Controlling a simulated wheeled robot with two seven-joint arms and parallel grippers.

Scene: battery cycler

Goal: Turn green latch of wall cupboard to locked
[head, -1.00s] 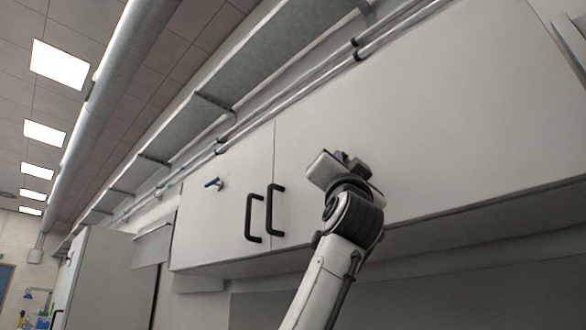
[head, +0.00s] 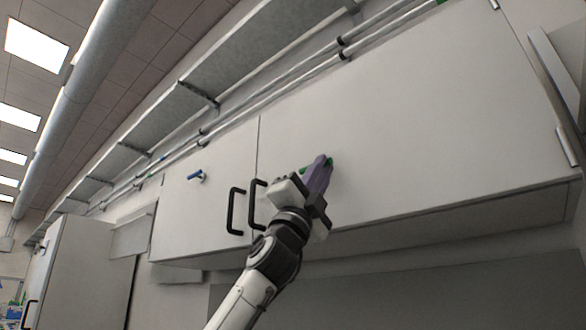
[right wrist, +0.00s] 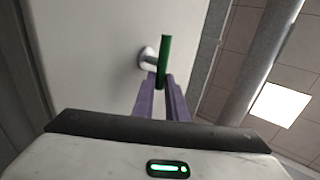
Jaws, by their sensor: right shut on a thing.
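The wall cupboard (head: 400,120) has white doors. The green latch (right wrist: 164,62) shows in the right wrist view as a green bar on a round pale mount on the door. In the head view only bits of green (head: 330,163) show beside my fingers. My right gripper (head: 322,168), with purple fingers, is at the right-hand door. In the right wrist view its fingertips (right wrist: 160,85) are around the lower end of the green bar, shut on it. Part of the bar is hidden between the fingers. My left gripper is not in view.
A blue latch (head: 196,176) sits on the left-hand door. Two black handles, a left one (head: 235,211) and a right one (head: 257,204), stick out near the door seam, close to my right gripper. Pipes (head: 290,88) and a shelf (head: 250,60) run above.

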